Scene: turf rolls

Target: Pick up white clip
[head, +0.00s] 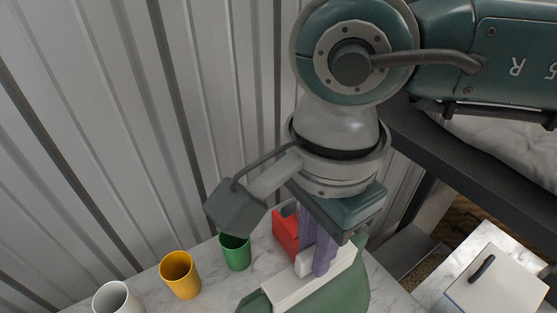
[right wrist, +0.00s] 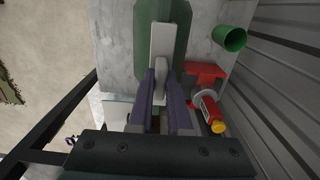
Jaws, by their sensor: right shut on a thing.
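A white clip (head: 304,262) sits at a pale strip (head: 290,288) lying along the top of a green roll (head: 340,292). My right gripper (head: 314,264) points down over it with purple fingers. In the right wrist view the gripper (right wrist: 161,78) is shut on the clip (right wrist: 160,88), whose narrow body shows between the fingers. The strip (right wrist: 163,40) and green roll (right wrist: 142,40) lie just beyond the fingertips. I cannot tell whether the clip still touches the strip. My left gripper is not in view.
A green cup (head: 235,252), a yellow cup (head: 180,275) and a white cup (head: 117,298) stand left on the marble top. A red object (head: 285,232) is close behind the fingers. A red and yellow item (right wrist: 211,110) lies beside them. A corrugated wall (head: 130,110) closes the back.

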